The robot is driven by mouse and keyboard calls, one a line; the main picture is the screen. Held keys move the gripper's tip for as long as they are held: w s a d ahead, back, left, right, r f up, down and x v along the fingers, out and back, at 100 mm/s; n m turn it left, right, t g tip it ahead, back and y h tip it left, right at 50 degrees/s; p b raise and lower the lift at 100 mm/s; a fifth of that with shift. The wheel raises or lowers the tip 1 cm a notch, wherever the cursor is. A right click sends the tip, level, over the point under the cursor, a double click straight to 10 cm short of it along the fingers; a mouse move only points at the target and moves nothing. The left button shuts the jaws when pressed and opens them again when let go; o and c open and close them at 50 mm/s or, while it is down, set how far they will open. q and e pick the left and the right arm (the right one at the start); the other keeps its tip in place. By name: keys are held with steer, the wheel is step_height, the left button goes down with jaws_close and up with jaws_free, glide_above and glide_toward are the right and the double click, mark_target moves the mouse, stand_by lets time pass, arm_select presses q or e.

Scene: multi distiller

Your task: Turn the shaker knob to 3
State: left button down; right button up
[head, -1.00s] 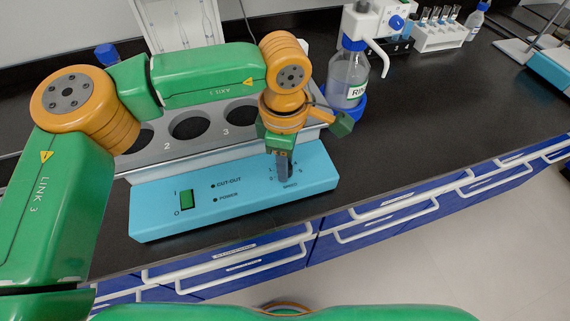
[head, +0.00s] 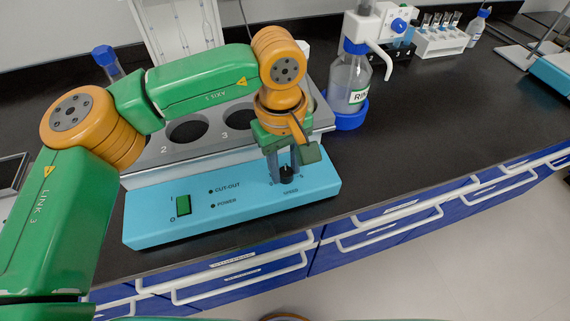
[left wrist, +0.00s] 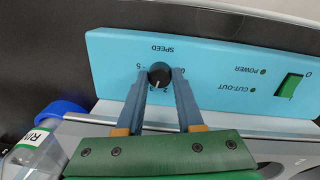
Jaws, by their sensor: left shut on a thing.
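The shaker knob (head: 287,173) is a small dark round dial on the blue front panel (head: 225,195), above the word SPEED. In the left wrist view the knob (left wrist: 160,73) shows upside down, ringed by small digits; a light mark on it points down the picture, toward the digits nearest my gripper. I cannot tell exactly which number it meets. My left gripper (head: 285,170) reaches down over the panel, its two fingers on opposite sides of the knob, shut on it. In the left wrist view the gripper (left wrist: 160,76) frames the knob. My right gripper is out of view.
The shaker's grey rack (head: 150,151) with numbered round holes lies behind the panel. A green power switch (head: 183,205) is on the panel's left. A rinse bottle (head: 350,80) in a blue base stands behind right.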

mark_target(284, 173)
arm_select(q)
steer(key=shift+m, duration=0.6)
steer(key=c, duration=0.5)
jaws_free()
steer(key=shift+s, duration=0.1)
steer(key=shift+c, duration=0.2)
step_height(284, 173, up, 7)
steer(key=shift+s+r, duration=0.1)
steer(key=shift+a, duration=0.1)
